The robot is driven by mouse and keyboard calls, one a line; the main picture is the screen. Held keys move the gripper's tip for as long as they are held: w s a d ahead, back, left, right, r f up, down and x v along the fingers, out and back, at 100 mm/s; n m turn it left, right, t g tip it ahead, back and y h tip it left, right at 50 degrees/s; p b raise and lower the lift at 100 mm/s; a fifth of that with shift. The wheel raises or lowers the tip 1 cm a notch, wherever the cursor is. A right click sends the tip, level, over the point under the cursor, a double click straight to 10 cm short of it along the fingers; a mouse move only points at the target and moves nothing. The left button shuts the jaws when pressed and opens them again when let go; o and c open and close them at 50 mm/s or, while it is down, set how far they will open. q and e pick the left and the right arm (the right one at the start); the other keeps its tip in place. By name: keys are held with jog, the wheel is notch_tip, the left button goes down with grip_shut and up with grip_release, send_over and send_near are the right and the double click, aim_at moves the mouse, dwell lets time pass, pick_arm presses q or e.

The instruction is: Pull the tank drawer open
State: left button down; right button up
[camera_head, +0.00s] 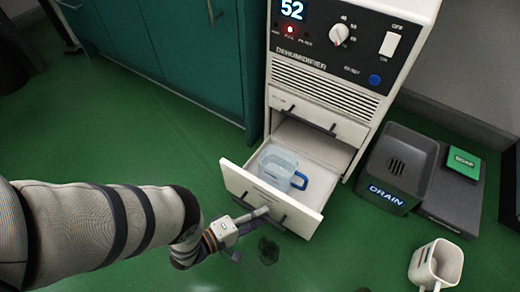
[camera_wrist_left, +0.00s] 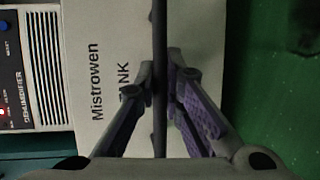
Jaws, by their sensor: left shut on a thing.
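The white tank drawer (camera_head: 240,178) is pulled well out of the lower front of the dehumidifier (camera_head: 325,85). A clear tank with a blue handle (camera_head: 278,162) sits inside it. My left gripper (camera_head: 260,213) is at the dark bar handle (camera_wrist_left: 159,40) on the drawer front. In the left wrist view, its two fingers stand on either side of the bar, shut on it. The print beside the bar is partly hidden by a finger. My right gripper is in neither view.
A white jug-like container (camera_head: 437,264) is on the floor at lower right. Teal cabinets (camera_head: 185,50) stand at left. Green floor is clear before the drawer, with a dark wet-looking patch (camera_head: 268,250).

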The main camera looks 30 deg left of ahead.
pick_arm(q)
jog(key=shift+a, duration=0.1)
jog(key=c, duration=1.7)
grip_release()
jog(key=v, duration=1.2)
jog(key=shift+r, duration=0.1)
